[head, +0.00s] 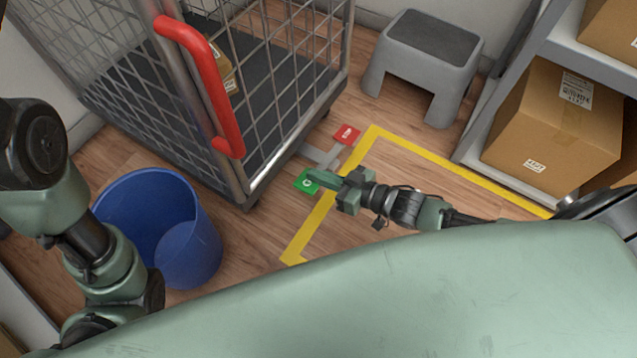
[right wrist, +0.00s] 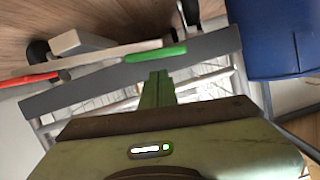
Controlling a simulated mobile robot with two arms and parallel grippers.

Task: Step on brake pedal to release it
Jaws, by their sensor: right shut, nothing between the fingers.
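The roll cage (head: 244,100) has a foot brake bar low at its near right corner. A green pedal (head: 301,183) is at one end and a red pedal (head: 346,134) at the other. My right gripper (head: 318,179) is shut and empty, its tips beside or over the green pedal. In the right wrist view, the closed fingers (right wrist: 157,84) point at the green pedal (right wrist: 156,55), with the red pedal (right wrist: 36,79) to the left. I cannot tell whether the tips touch the green pedal. My left arm shows at the left, but its gripper is not in view.
A blue bin (head: 160,225) stands left of the cage's near corner. A grey step stool (head: 425,60) is behind, and a shelf with cartons (head: 550,130) is at right. Yellow tape (head: 455,165) marks clear floor beneath my right arm. The cage has a red handle (head: 205,80).

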